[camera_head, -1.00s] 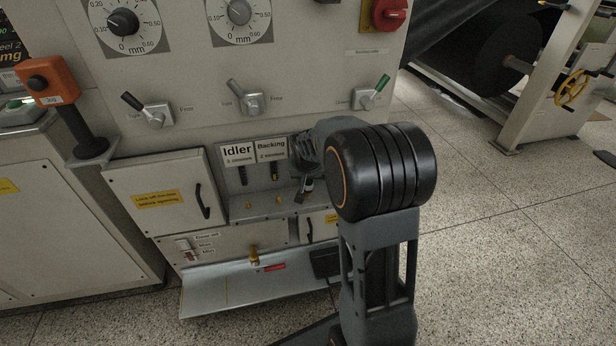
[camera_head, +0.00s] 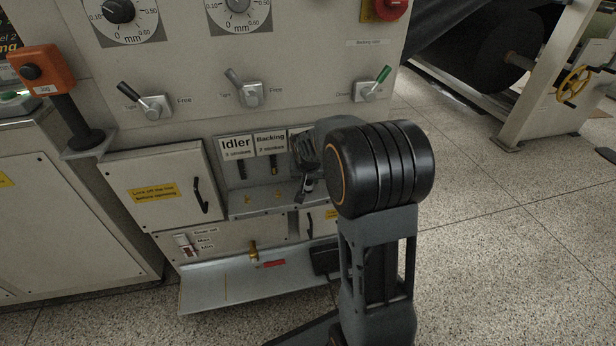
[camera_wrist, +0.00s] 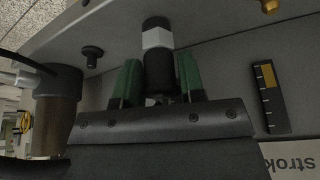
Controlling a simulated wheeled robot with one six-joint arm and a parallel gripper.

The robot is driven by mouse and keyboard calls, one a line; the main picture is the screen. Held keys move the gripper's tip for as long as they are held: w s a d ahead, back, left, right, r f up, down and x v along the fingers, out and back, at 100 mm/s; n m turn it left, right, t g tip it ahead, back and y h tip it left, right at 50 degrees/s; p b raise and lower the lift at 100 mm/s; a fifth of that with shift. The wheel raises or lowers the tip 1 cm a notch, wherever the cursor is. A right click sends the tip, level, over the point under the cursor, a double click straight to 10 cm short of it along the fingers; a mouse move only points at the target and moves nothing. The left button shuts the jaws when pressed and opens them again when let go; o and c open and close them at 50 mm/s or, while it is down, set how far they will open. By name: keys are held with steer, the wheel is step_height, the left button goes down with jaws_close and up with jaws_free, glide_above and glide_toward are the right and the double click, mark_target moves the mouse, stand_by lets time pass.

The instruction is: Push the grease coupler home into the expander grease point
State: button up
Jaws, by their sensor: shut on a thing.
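The grease coupler (camera_wrist: 158,38) is a dark cylinder with a white collar. In the wrist view it stands between the two green fingers of my gripper (camera_wrist: 160,80), which is shut on it. Its dark far end lies against the grey surface in the picture; I cannot tell whether it touches. In the head view my gripper (camera_head: 306,182) is at the right end of the labelled recess (camera_head: 262,204), partly behind my arm. The coupler is not clear there. I cannot make out the expander grease point; my arm covers that end and its label.
Labels reading Idler (camera_head: 237,148) and Backing (camera_head: 270,143) sit left of my gripper. A brass fitting (camera_wrist: 269,5) shows in the wrist view's upper right, a black knob (camera_wrist: 91,55) left of the coupler. A sloping tray (camera_head: 215,288) juts out below. Open floor lies right.

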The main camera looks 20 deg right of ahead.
steer(key=shift+f, duration=0.15)
steer(key=o, duration=1.1)
steer(key=shift+o, duration=0.2)
steer(key=p+v, duration=0.5)
steer(key=v, duration=0.8)
steer(key=shift+r, duration=0.45)
